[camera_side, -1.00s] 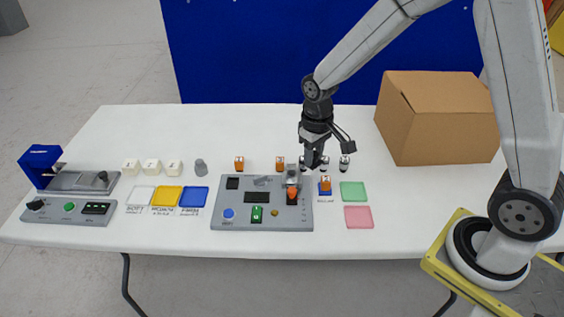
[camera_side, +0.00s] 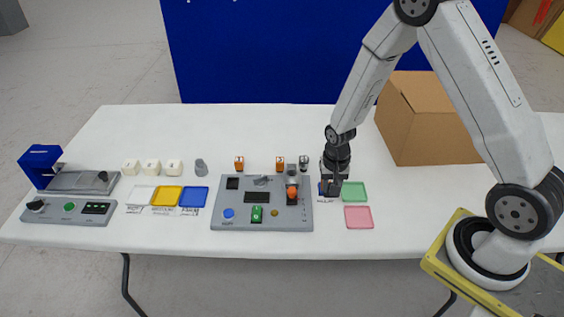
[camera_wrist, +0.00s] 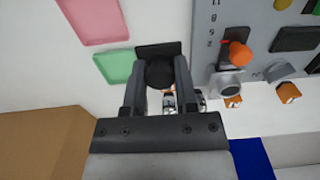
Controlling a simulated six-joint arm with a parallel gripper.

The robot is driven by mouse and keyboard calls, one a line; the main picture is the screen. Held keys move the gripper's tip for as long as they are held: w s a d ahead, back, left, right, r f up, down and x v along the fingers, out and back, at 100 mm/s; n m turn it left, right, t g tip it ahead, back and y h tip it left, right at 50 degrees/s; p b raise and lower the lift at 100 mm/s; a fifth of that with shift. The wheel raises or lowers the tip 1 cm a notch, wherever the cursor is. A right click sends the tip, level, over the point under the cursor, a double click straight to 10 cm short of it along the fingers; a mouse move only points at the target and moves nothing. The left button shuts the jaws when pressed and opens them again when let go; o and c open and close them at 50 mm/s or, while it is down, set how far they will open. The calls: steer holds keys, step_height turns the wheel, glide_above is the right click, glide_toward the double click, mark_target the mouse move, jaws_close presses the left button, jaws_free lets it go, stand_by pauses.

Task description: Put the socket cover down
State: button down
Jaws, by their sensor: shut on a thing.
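My gripper (camera_side: 334,190) is at the right of the grey panel, low over the table, fingers down. In the wrist view my gripper (camera_wrist: 160,85) is shut on a dark round knob-like piece, which I take to be the socket cover (camera_wrist: 160,72). A dark square plate (camera_wrist: 152,49) shows just beyond it; I cannot tell whether the two are joined. In the side view the fingers hide most of the held piece. Whether the cover touches the surface is not clear.
The grey panel (camera_side: 236,212) with its orange knob (camera_side: 292,192) stands close on the left. A green pad (camera_side: 354,191) and pink pad (camera_side: 358,217) lie to the right. Orange blocks (camera_side: 279,162) and a silver cylinder (camera_side: 304,162) stand behind. A cardboard box (camera_side: 425,125) is at back right.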

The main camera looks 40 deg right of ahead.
steer(key=shift+f, duration=0.1)
glide_above(327, 214)
steer(key=shift+f, duration=2.15)
steer(key=shift+f, duration=1.75)
steer(key=shift+f, duration=0.1)
steer(key=shift+c, duration=1.9)
jaws_free()
steer(key=shift+r, duration=6.1)
